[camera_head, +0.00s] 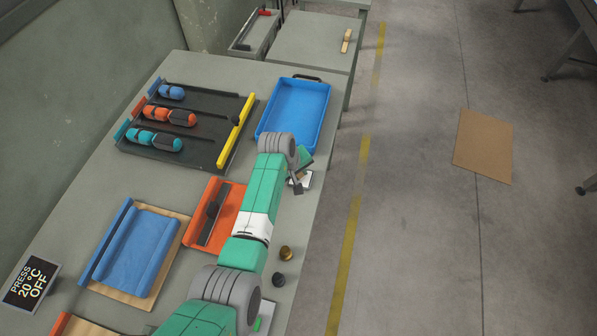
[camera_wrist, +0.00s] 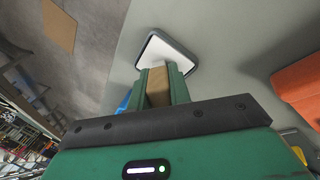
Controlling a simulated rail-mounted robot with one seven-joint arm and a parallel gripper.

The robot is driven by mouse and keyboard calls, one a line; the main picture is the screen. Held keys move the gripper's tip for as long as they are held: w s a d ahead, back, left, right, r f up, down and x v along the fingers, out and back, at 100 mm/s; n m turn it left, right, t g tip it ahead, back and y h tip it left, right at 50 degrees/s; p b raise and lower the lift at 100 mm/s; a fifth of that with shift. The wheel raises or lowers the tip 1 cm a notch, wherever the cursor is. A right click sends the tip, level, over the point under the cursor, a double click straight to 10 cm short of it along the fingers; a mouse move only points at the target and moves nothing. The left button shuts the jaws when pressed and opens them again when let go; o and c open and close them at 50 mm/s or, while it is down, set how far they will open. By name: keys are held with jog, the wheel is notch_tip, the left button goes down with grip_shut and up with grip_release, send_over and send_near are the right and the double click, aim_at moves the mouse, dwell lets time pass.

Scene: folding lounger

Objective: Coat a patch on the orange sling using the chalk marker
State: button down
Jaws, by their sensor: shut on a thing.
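An orange sling-like piece (camera_head: 231,203) with raised edges lies on the table, left of my forearm, which hides its right part. A dark bar (camera_head: 209,222) lies along it. An orange edge (camera_wrist: 300,85) also shows at the right of the wrist view. My gripper (camera_head: 298,184) is to the right of the orange piece, near the table's right edge. In the wrist view my gripper (camera_wrist: 162,84) is shut on a tan block-like item (camera_wrist: 158,90), above a white dark-rimmed pad (camera_wrist: 166,55). I cannot tell whether this item is the chalk marker, or whether it touches the pad.
A blue tray (camera_head: 270,132) and a dark rack (camera_head: 205,137) with several coloured capsule-shaped items stand farther back. A blue sling (camera_head: 140,252) on a wooden board lies at left. Small brass (camera_head: 286,253) and dark (camera_head: 278,280) knobs stand by my arm.

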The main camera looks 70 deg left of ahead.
jog(key=shift+f, duration=0.1)
dwell(0.3)
notch_tip(320, 180, up, 7)
jog(key=p, duration=0.6)
jog(key=shift+p, duration=0.4)
